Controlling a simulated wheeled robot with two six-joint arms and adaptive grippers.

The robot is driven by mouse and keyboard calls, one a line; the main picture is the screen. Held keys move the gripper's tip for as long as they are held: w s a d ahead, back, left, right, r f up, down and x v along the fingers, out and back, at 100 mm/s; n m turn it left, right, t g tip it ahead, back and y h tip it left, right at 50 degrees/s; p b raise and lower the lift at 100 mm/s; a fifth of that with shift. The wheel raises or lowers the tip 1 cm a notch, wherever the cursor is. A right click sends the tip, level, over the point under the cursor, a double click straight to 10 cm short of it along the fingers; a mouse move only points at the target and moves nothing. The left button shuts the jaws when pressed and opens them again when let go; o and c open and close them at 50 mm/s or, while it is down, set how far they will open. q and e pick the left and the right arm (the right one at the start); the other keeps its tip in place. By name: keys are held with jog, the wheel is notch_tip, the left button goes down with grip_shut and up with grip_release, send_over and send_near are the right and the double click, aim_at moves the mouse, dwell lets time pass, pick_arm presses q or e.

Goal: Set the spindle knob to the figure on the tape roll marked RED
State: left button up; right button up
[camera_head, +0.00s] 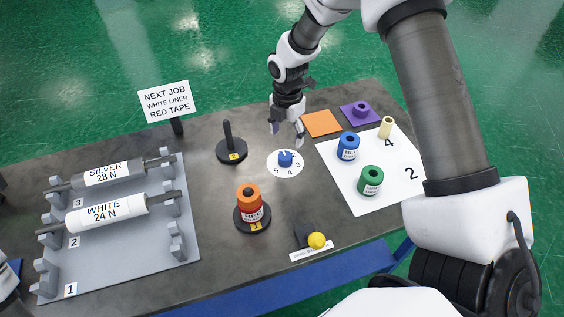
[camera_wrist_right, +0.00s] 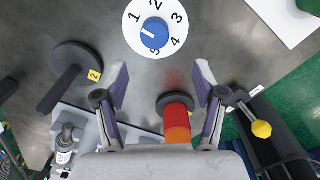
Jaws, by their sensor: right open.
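The blue spindle knob (camera_head: 285,158) sits on a round white dial with figures 1 to 5. In the right wrist view the knob (camera_wrist_right: 155,34) has a white mark on its side between 1 and 5. A red tape roll (camera_head: 252,212) with a white label sits under an orange roll on a dark spindle base; the label's figure is too small to read. The red roll also shows in the right wrist view (camera_wrist_right: 175,112). My right gripper (camera_head: 286,134) is open and empty, just behind and above the dial, fingers pointing down.
A grey rack (camera_head: 180,215) at left holds SILVER 28 N and WHITE 24 N rolls. An empty peg (camera_head: 228,135) stands behind. A white mat (camera_head: 340,185) at right bears blue, green and beige rolls. A yellow ball knob (camera_head: 317,240) is at the front. A sign (camera_head: 167,102) reads NEXT JOB.

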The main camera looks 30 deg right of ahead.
aim_at(285, 157)
notch_tip(285, 157, down, 2)
jog(key=shift+f+b, duration=0.1)
jog(key=shift+b, duration=0.35)
jog(key=shift+w+f, duration=0.25)
jog(key=shift+w, duration=0.1)
notch_tip(285, 157, down, 7)
jog(key=shift+p, duration=1.05)
jog(key=shift+w+f, duration=0.2)
jog(key=shift+f, duration=0.1)
jog(key=shift+s+a+r, duration=0.1)
jog(key=shift+s, duration=0.05)
jog(key=c, duration=0.5)
pick_arm(q)
jog(key=shift+w+a+f, duration=0.1)
jog(key=shift+w+f, duration=0.1)
jog(key=shift+w, duration=0.15)
pick_arm(e)
jog(key=c, duration=0.6)
